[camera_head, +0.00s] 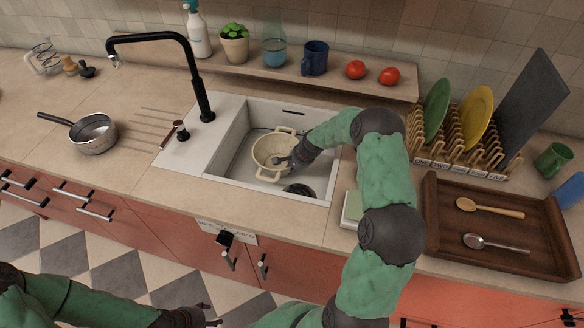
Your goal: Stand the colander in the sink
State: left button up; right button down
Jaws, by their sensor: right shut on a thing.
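The cream colander (266,150) with two handles is inside the basin of the white sink (240,172). It looks close to upright; I cannot tell whether it touches the basin floor. My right gripper (284,163) is shut on the colander at its right side, with the arm reaching in over the sink's right edge. Part of the colander's right side is hidden by the gripper. My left gripper (212,318) is low at the bottom edge of the view, in front of the counter and away from the sink; its fingers are too small to read.
A black faucet (190,62) arches at the sink's left. A saucepan (93,133) stands on the left counter. A dish rack (464,140) with plates and a wooden tray (440,222) with spoons are to the right. A shelf (240,73) runs behind the sink.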

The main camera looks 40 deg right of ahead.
jog(key=c, duration=1.2)
grip_release()
